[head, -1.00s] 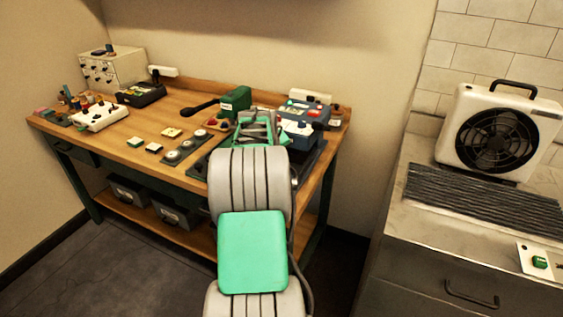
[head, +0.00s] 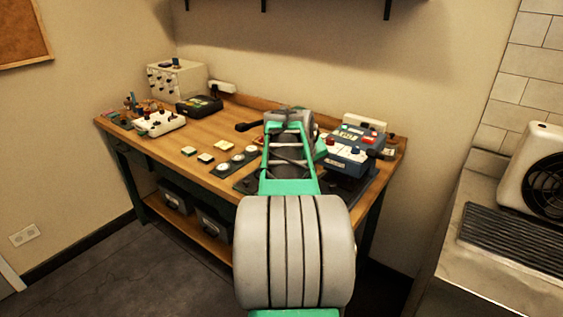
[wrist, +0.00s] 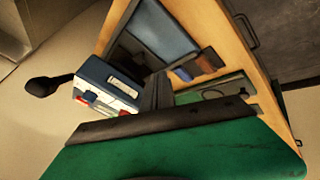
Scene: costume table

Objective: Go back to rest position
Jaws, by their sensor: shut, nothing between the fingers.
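My gripper (wrist: 158,80) shows in the wrist view as two dark fingers pressed together, with nothing between them. A green surface with a dark edge fills the bottom of that view, below the fingers. In the head view my arm reaches forward over the right half of the wooden workbench (head: 217,129), and I cannot make out the fingers there. A blue device with red and dark knobs (head: 346,146) stands on the bench just right of my arm. A blue and white box with red parts, likely the same device (wrist: 105,85), shows left of the fingers in the wrist view.
A black handle (head: 247,126) pokes out left of my arm. Square and round pieces (head: 222,170) lie at the bench front. A white control box (head: 159,122), black device (head: 199,105) and cream cabinet (head: 177,80) stand left. A fan (head: 541,170) stands on the right counter. Floor is open front left.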

